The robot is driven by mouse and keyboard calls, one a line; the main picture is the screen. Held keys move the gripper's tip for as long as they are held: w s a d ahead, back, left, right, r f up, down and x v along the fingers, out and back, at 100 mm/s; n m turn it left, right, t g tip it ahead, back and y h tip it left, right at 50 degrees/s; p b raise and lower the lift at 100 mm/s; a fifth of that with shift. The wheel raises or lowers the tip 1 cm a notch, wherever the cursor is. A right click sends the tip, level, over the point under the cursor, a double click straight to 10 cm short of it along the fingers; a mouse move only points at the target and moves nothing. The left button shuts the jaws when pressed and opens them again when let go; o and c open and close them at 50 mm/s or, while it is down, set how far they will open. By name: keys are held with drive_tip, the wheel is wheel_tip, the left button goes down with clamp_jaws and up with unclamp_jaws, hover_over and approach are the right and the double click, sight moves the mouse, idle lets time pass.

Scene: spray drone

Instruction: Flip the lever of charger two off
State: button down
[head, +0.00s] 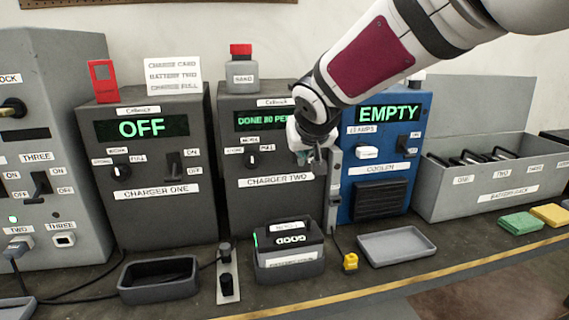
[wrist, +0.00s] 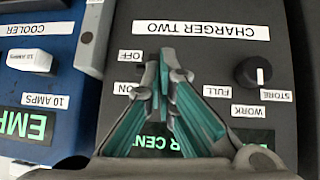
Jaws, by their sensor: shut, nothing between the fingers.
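Charger two (head: 272,208) is a dark grey box with a green lit display, partly covered by my arm, with "DONE 80 PER" readable. It also shows upside down in the wrist view (wrist: 225,60). Its lever lies between the OFF label (wrist: 131,56) and the ON label (wrist: 128,89) there, but my fingers cover that spot and I cannot tell its position. My gripper (head: 308,157) is in front of the right part of charger two's face. In the wrist view my gripper (wrist: 164,62) has its teal-padded fingertips together beside the labels; contact with the lever is unclear.
Charger two's knob (wrist: 254,73) is beside the fingers. Charger one (head: 157,215) reads OFF, at left. The blue cooler (head: 349,207) stands close at right. A battery marked GOOD (head: 288,238) sits in front, with an empty grey tray (head: 396,246) to its right.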

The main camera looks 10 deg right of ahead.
drive_tip(key=f+t+b, duration=0.2)
drive_tip(key=t+b, duration=0.1)
drive_tip(key=b, duration=1)
drive_tip(key=shift+s+f, duration=0.2)
drive_tip(key=f+b, duration=0.1)
drive_tip(key=b, duration=0.3)
drive_tip(key=shift+r, duration=0.2)
drive_tip(key=shift+r+p, duration=0.55)
drive_tip(key=shift+r, duration=0.15)
drive_tip(key=shift+s, duration=0.1)
